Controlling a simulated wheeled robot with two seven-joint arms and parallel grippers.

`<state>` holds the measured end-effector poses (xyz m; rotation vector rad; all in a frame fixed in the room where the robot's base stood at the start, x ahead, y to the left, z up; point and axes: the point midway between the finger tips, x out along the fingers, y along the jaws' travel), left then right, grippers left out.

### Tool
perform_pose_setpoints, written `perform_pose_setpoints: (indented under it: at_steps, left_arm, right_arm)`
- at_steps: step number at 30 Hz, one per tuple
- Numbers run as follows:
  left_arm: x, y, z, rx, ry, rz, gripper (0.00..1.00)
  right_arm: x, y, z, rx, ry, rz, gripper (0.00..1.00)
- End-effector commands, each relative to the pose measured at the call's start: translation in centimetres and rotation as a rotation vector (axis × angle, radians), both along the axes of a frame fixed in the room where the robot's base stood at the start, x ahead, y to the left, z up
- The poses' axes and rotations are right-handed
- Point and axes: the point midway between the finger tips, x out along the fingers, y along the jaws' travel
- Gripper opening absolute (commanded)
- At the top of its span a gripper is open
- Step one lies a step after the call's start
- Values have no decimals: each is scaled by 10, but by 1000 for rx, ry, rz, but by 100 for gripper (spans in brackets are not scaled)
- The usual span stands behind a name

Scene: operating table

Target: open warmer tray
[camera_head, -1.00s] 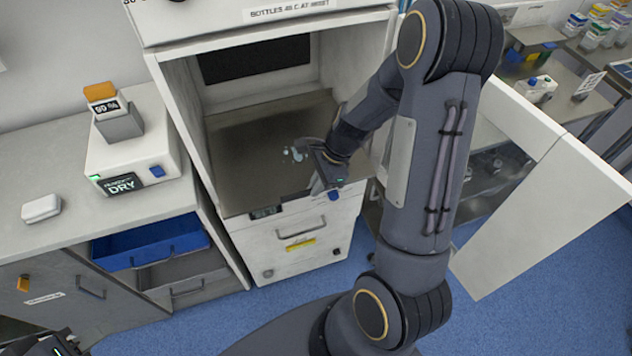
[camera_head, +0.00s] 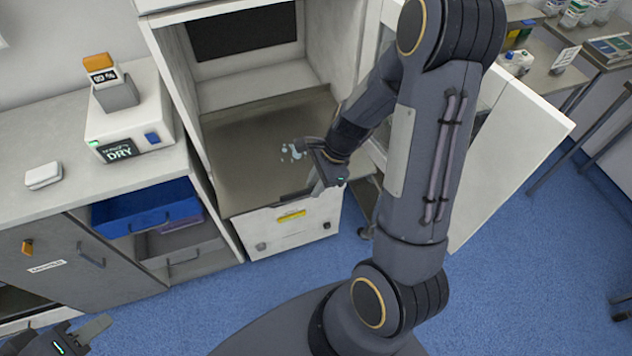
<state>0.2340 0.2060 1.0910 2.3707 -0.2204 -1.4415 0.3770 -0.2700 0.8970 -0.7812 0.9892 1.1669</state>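The warmer is a white cabinet with an open front. Its grey-brown metal tray (camera_head: 245,150) fills the bay floor, and its front edge sticks out over the lower white panel (camera_head: 300,232). Pale blue-white spots show on the tray. My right gripper (camera_head: 318,187) is at the tray's front edge, toward the right, fingers pointing down. A short dark bar by the fingers may be a handle; whether they hold it is unclear. My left gripper (camera_head: 82,335) is low in the left corner, away from the warmer, only partly in view.
The warmer's white door (camera_head: 510,165) stands open at the right, behind my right arm. At the left, a counter holds a white device (camera_head: 130,125) above an open blue drawer (camera_head: 145,208). A shelf with bottles is at the upper right. Blue floor (camera_head: 200,305) lies open in front.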

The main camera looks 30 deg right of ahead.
Motion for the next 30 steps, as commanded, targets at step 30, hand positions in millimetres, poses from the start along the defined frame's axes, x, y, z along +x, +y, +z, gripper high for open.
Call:
perform_pose_setpoints:
  at_steps: [30]
  left_arm:
    - [0,0,6,0,0,0,36]
  right_arm:
    - [-7,-29,72,0,0,0,29]
